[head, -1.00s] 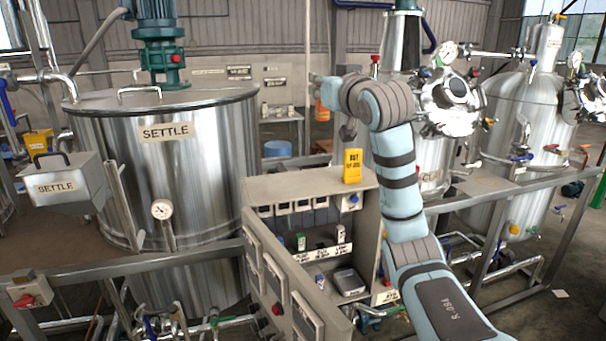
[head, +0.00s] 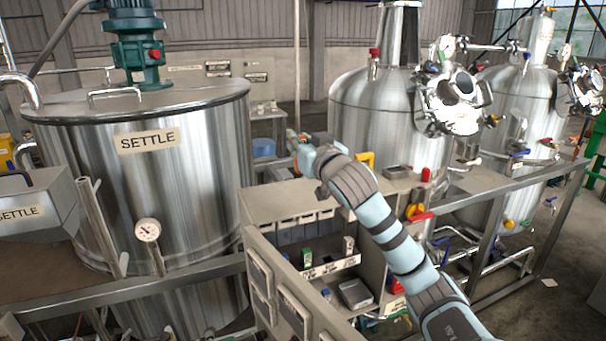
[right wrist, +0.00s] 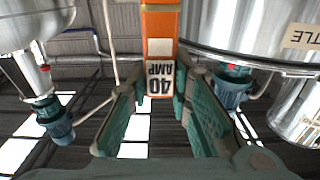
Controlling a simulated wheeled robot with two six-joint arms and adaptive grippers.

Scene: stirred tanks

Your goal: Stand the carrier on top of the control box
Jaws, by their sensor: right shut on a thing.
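The orange carrier (right wrist: 160,22) with a white "40 AMP" label is between the teal fingers of my right gripper (right wrist: 160,92) in the right wrist view, and the gripper is shut on it. In the head view my right gripper (head: 298,140) is small, behind and above the grey control box (head: 272,205); the carrier is hard to make out there. The control box stands open at the front, with its door (head: 290,310) swung out toward the left. My right forearm hides part of its flat top. My left gripper is not in view.
A large SETTLE tank (head: 190,160) stands left. The box top's left part looks clear.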

